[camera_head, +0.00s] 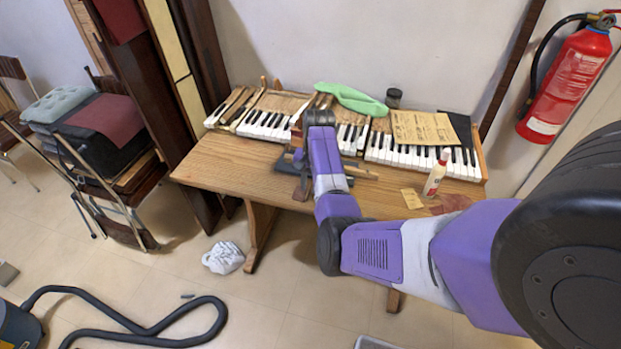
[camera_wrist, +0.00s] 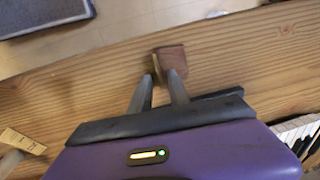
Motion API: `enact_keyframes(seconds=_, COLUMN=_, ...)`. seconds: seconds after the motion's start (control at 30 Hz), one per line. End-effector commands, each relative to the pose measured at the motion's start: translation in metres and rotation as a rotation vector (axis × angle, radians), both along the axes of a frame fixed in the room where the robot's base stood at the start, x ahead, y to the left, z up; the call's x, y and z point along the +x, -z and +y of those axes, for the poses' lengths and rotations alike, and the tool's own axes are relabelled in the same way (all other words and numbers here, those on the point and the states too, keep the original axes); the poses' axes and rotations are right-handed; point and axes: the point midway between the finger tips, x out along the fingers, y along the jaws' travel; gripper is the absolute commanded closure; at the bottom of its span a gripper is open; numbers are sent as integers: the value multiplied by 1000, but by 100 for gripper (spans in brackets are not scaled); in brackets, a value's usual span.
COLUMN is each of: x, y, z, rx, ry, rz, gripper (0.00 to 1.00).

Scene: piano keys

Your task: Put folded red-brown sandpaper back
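The folded red-brown sandpaper (camera_wrist: 174,60) is a small brown piece with a tan left edge, at my fingertips in the wrist view. My gripper (camera_wrist: 160,75) points at it with its two fingers close together, and they appear shut on its near edge. The wooden table (camera_wrist: 235,52) lies beneath; whether the piece touches it I cannot tell. A flat red-brown sheet (camera_head: 450,203) lies at the table's right front.
Keyboards (camera_head: 420,156) line the back, with a green cloth (camera_head: 350,98), a jar (camera_head: 393,98) and a paper sheet (camera_head: 423,128). The left front tabletop is clear.

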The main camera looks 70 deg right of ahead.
Motion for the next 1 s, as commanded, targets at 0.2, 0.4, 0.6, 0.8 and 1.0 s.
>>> enact_keyframes(seconds=0.2, x=-2, y=-31, z=-1, rx=-5, ry=-1, rz=-3, gripper=78)
enact_keyframes(seconds=0.4, x=-6, y=-72, z=0, rx=-5, ry=-1, rz=-3, gripper=78)
enact_keyframes(seconds=0.6, x=-10, y=-104, z=0, rx=-4, ry=0, rz=-2, gripper=78)
enact_keyframes(seconds=0.8, x=-12, y=-117, z=1, rx=-2, ry=0, rz=-1, gripper=78)
enact_keyframes(seconds=1.0, x=-12, y=-119, z=1, rx=-1, ry=-1, rz=0, gripper=78)
